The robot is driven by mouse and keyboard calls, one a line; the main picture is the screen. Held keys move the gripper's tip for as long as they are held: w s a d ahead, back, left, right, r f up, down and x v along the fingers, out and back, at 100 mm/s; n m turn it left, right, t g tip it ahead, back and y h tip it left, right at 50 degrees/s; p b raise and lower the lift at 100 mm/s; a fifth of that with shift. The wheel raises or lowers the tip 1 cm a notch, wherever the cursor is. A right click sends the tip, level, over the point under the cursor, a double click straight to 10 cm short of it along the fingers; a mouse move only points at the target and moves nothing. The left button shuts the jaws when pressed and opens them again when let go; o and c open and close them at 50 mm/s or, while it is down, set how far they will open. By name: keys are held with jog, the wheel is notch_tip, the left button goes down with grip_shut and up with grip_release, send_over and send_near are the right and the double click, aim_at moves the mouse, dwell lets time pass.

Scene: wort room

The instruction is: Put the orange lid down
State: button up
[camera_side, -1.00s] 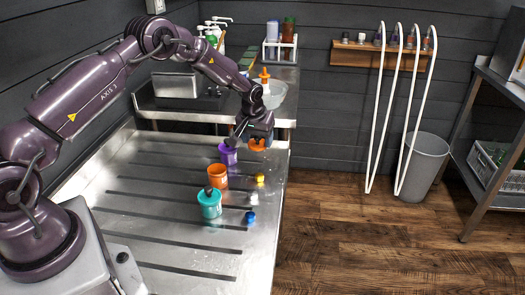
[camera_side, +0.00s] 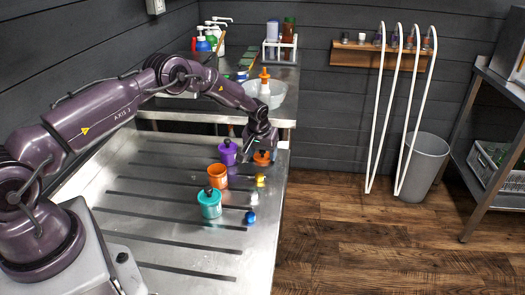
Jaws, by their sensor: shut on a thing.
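The orange lid (camera_side: 262,157) is in the side view, at the right edge of the steel worktop. My gripper (camera_side: 262,150) is shut on it from above and hides part of it. The lid is low, at or just above the metal; I cannot tell if it touches. The orange cup (camera_side: 217,177) stands to its left and nearer the camera, and looks uncovered. The purple cup (camera_side: 227,154) stands left of my gripper, with a dark knob on top. The teal cup (camera_side: 209,206) stands nearest the camera, also with a dark knob.
Small yellow (camera_side: 261,180), white (camera_side: 254,197) and blue (camera_side: 251,217) objects lie along the right side of the grooved steel worktop (camera_side: 170,255). A clear bowl (camera_side: 277,97) with an orange-topped item stands behind my gripper. The near worktop is clear.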

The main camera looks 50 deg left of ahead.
jog(key=o, duration=0.9)
jog(key=s+d+r+m, duration=0.1)
jog(key=s+d+r, duration=0.1)
jog(key=r, duration=0.6)
jog(key=s+d+r, duration=0.2)
jog(key=r, duration=0.6)
jog(key=s+d+r+m, duration=0.1)
jog(key=s+d+r, duration=0.15)
jog(key=r, duration=0.45)
jog(key=s+d+r+m+t, duration=0.15)
jog(key=s+d+r, duration=0.35)
jog(key=s+r, duration=0.5)
jog(key=s+d+m+h, duration=0.1)
jog(key=s+d, duration=0.2)
jog(key=s, duration=0.7)
jog(key=s+d+r+m+t, duration=0.1)
jog(key=s+d+m, duration=0.1)
jog(key=s, duration=0.8)
jog(key=shift+d+r+h, duration=0.3)
jog(key=shift+d+h, duration=0.1)
jog(key=shift+t, duration=0.25)
